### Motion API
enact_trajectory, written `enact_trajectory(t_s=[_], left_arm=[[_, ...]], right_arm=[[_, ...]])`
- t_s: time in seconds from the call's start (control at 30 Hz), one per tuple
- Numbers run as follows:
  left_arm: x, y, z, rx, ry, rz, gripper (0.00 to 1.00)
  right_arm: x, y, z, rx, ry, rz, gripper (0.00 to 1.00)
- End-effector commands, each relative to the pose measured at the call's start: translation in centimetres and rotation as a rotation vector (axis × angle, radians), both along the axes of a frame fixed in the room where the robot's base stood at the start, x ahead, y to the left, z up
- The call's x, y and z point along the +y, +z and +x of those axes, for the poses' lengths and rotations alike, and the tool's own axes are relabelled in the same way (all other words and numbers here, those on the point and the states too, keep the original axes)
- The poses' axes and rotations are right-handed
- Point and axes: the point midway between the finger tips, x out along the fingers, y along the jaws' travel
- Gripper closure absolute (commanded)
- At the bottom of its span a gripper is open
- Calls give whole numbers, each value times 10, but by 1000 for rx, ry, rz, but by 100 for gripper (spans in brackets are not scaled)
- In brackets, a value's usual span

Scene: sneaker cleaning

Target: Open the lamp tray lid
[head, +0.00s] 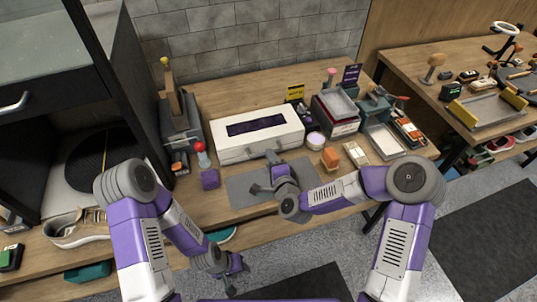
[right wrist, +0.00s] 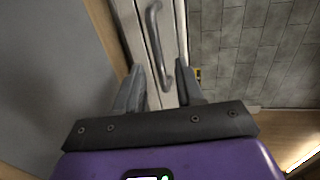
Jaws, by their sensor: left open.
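The lamp tray is a long white box (head: 285,118) with a dark purple window in its top, standing closed on the bench in the head view. Its grey bar handle (right wrist: 152,30) shows in the right wrist view on the white front. My right gripper (head: 265,172) is in front of the box, above the grey mat. In the right wrist view its fingers (right wrist: 159,72) are apart, with the lower end of the handle between them; I cannot tell if they touch it. My left gripper (head: 232,272) is open and empty, low in front of the bench edge.
A grey mat (head: 242,190) lies before the box. A purple block (head: 210,179) and a red-topped bottle (head: 202,155) stand to its left. An orange block (head: 330,158) and several bins and trays crowd the right. A dark cabinet is at far left.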

Motion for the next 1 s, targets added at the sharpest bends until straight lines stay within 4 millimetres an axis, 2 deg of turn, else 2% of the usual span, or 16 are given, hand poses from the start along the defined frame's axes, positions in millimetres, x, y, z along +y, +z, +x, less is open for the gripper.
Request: enact_trajectory(t_s=[0.1, 0.23, 0.57, 0.8, 1.0], left_arm=[[0, -2, 0, 0, 0, 0, 57], [0, -3, 0, -1, 0, 0, 57], [0, -3, 0, -1, 0, 0, 57], [0, -3, 0, -1, 0, 0, 57], [0, -3, 0, -1, 0, 0, 57]], right_arm=[[5, -4, 14, 0, 0, -1, 63], [8, -5, 23, 0, 0, -1, 63], [9, -6, 27, 0, 0, -2, 63], [9, -6, 26, 0, 0, -2, 98], [9, -6, 26, -1, 0, -2, 100]])
